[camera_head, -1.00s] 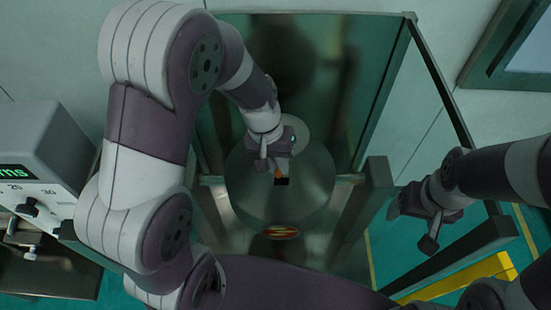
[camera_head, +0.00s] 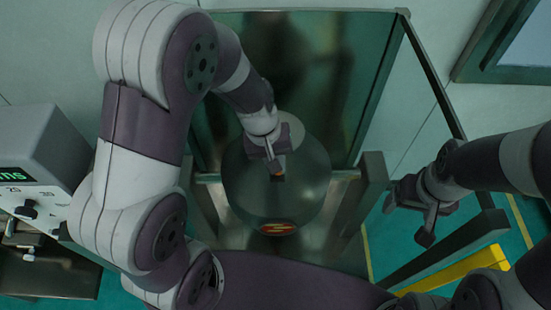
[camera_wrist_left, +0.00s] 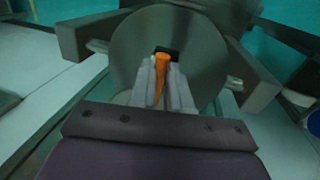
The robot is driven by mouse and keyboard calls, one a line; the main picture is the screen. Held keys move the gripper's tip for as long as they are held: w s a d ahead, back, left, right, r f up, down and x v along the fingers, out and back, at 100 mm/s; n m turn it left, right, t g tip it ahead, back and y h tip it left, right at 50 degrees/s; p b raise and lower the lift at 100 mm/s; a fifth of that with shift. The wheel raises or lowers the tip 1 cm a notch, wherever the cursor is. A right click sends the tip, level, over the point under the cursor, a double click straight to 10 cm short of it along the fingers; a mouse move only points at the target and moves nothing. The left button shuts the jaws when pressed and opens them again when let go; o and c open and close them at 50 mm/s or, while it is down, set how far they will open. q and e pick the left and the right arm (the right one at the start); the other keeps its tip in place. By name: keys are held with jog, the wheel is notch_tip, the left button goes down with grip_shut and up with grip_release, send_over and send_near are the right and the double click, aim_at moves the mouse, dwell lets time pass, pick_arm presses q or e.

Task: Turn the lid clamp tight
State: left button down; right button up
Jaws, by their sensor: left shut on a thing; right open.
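The lid clamp shows as an orange handle (camera_wrist_left: 160,72) in the left wrist view, at a dark notch on the round grey sieve lid (camera_wrist_left: 130,55). My left gripper (camera_wrist_left: 161,85) is shut on this orange clamp, with one finger on each side. My right gripper (camera_head: 408,215) is open and empty, off to the right of the sieve.
A grey control box (camera_head: 40,145) with a green display stands at the left. Frame posts (camera_head: 372,180) flank the sieve. A yellow bar (camera_head: 460,270) lies at the lower right. A glass panel stands behind the sieve.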

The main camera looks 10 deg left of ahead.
pick_arm(q)
jog(key=c, duration=1.1)
grip_release()
notch_tip(320, 180, up, 12)
jog(key=a+b, duration=0.1)
jog(key=a, duration=0.1)
jog(key=shift+s+a+r, duration=0.2)
jog(key=shift+r, duration=0.05)
jog(key=s+a+f+m+y+b, duration=0.1)
jog(key=s+a+f+b, duration=0.1)
jog(key=f+b, duration=0.3)
jog(key=s+a+f+m+t+y+b, duration=0.1)
jog(key=s+a+f+m+b, duration=0.1)
jog(key=f, duration=1.2)
jog(key=s+a+b, duration=0.1)
jog(key=s+b, duration=0.1)
jog(key=b, duration=0.1)
jog(key=shift+s+f+m, duration=0.15)
jog(key=shift+m, duration=0.15)
